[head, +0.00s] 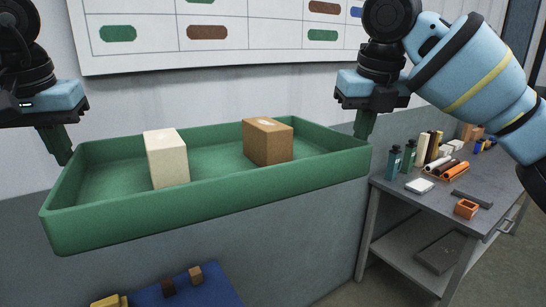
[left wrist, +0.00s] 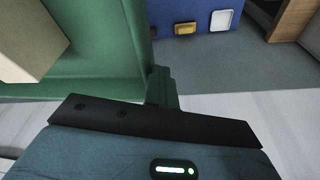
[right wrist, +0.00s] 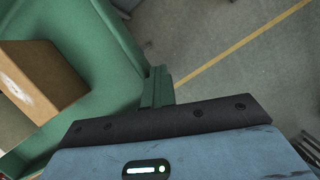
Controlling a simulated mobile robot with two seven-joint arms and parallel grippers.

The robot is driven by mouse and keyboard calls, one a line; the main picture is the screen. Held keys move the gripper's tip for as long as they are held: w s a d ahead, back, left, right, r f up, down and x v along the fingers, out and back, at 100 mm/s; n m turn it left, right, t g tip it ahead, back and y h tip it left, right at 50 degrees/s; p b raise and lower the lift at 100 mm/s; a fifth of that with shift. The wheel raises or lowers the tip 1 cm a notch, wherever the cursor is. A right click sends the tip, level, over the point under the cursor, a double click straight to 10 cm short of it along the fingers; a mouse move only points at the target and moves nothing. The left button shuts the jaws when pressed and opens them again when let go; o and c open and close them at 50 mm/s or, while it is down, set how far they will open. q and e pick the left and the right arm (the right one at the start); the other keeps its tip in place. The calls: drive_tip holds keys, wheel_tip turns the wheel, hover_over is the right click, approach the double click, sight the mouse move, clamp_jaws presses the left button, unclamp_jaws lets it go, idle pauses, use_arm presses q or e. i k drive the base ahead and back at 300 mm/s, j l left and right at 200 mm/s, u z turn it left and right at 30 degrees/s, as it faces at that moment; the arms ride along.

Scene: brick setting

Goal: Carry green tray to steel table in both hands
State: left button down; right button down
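The green tray (head: 225,197) hangs in the air across the middle of the head view, slightly tilted in the picture. A cream block (head: 167,160) and a brown block (head: 268,142) stand inside it. My left gripper (head: 62,150) is shut on the tray's left end wall, and my right gripper (head: 364,125) is shut on its right end wall. The tray wall also shows in the left wrist view (left wrist: 95,75) and the right wrist view (right wrist: 112,65). A grey metal table (head: 395,205) stands at the right, apart from the tray; its left end is nearest the tray.
The table holds green bottles (head: 393,162), a white box (head: 419,186), an orange box (head: 466,208), a dark flat bar (head: 472,198) and several rolls and books. A blue surface (head: 190,293) with small blocks lies below the tray. A wall chart (head: 160,50) hangs behind.

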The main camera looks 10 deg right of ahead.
sight(504, 172)
drive_tip(key=l, duration=0.9)
drive_tip(key=i+l, duration=0.1)
drive_tip(key=l, duration=0.45)
drive_tip(key=i+l, duration=0.1)
drive_tip(key=l, duration=0.45)
drive_tip(key=i+l, duration=0.1)
drive_tip(key=l, duration=0.45)
drive_tip(key=i+l, duration=0.1)
drive_tip(key=l, duration=0.4)
drive_tip(key=i+l, duration=0.1)
drive_tip(key=l, duration=0.45)
drive_tip(key=u, duration=0.05)
